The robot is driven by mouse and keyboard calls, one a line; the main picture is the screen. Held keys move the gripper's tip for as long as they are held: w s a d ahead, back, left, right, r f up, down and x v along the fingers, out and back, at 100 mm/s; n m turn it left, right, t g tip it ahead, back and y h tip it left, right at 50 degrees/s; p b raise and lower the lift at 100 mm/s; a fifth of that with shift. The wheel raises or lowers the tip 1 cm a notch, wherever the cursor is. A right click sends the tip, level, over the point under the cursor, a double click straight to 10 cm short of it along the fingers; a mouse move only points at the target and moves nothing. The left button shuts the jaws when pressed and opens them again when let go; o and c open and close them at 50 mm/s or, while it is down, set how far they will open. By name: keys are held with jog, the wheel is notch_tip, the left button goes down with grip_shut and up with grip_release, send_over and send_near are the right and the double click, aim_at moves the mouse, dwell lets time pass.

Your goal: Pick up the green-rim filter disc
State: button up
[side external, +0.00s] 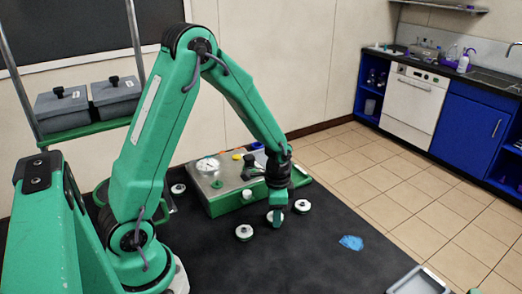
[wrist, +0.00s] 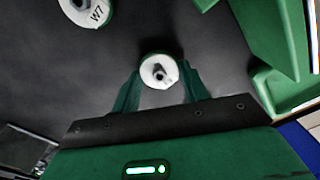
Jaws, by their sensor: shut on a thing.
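My gripper (side external: 275,216) points down low over the dark table, in front of the bench unit. In the wrist view its green fingers are closed on either side of a white filter disc (wrist: 149,70) with a dark centre knob. Another white disc, marked W7 (wrist: 97,14), shows a green rim at the top left of the wrist view. In the side view one disc (side external: 244,232) lies left of my gripper and another (side external: 302,206) lies just right of it.
A green and metal bench unit (side external: 225,190) with a gauge and knobs stands behind my gripper. A further disc (side external: 178,188) lies to its left. A blue patch (side external: 351,242) and a grey tray (side external: 418,282) are at the right. The front of the dark table is clear.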

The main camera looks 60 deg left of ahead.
jog(key=shift+r, duration=0.7)
notch_tip(320, 180, up, 2)
jog(key=shift+r, duration=0.1)
jog(key=s+d+r, duration=0.4)
jog(key=d+r, duration=0.3)
jog(key=d, duration=0.3)
jog(key=shift+s+d, duration=0.35)
jog(key=s+a+r+n, duration=0.1)
jog(key=s+a+n, duration=0.1)
jog(key=a, duration=0.6)
jog(key=s+a+r+n, duration=0.2)
jog(key=a+n, duration=0.2)
jog(key=a, duration=0.5)
jog(key=s+a+r+n, duration=0.1)
jog(key=a+n, duration=0.2)
jog(key=a, duration=0.6)
jog(key=shift+s+a+r, duration=0.2)
jog(key=shift+s+r, duration=0.1)
jog(key=shift+s, duration=0.1)
jog(key=shift+f, duration=0.3)
